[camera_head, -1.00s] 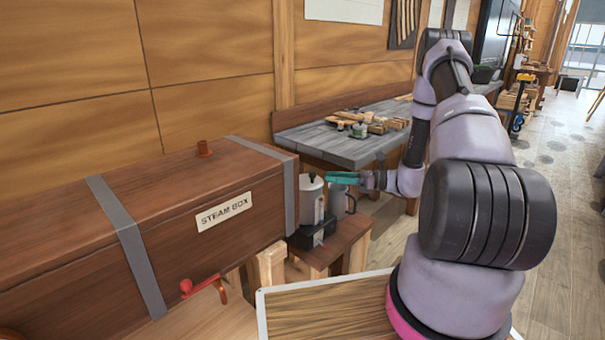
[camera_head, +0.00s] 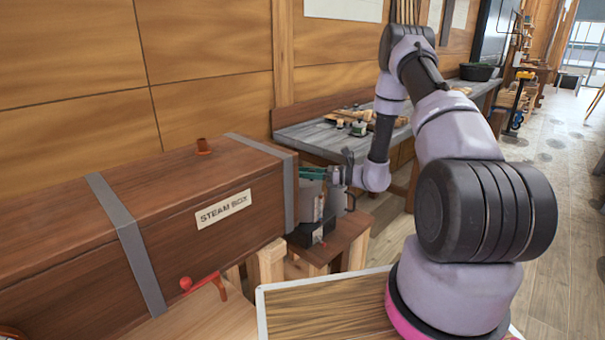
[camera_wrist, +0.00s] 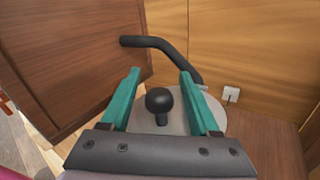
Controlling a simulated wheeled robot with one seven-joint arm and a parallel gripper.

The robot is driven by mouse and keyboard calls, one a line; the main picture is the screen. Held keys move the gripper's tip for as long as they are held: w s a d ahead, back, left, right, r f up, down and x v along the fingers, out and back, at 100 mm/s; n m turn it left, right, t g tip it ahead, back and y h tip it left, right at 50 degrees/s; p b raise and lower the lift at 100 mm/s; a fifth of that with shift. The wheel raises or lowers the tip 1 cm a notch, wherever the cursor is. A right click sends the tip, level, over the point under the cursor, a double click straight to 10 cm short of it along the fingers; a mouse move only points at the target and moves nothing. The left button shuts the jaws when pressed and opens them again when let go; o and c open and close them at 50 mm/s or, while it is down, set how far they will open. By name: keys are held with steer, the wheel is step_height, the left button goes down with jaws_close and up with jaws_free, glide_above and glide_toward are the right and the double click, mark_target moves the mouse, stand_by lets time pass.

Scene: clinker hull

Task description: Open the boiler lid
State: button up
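The boiler (camera_head: 307,201) is a small light-grey cylinder on a dark base, standing on a wooden stand at the right end of the steam box. Its pale round lid (camera_wrist: 178,122) with a black ball knob (camera_wrist: 159,101) shows in the wrist view. My gripper (camera_head: 312,173) is over the boiler top in the head view and hides most of the lid there. In the wrist view its two teal fingers (camera_wrist: 160,85) are apart, one on each side of the knob, with gaps between them and it. The gripper is open and holds nothing.
The wooden steam box (camera_head: 235,208) stands just left of the boiler. A black curved pipe (camera_wrist: 160,43) runs behind the lid in the wrist view. A grey-topped workbench (camera_head: 318,142) is behind.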

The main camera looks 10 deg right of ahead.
jaws_close()
stand_by(1.2)
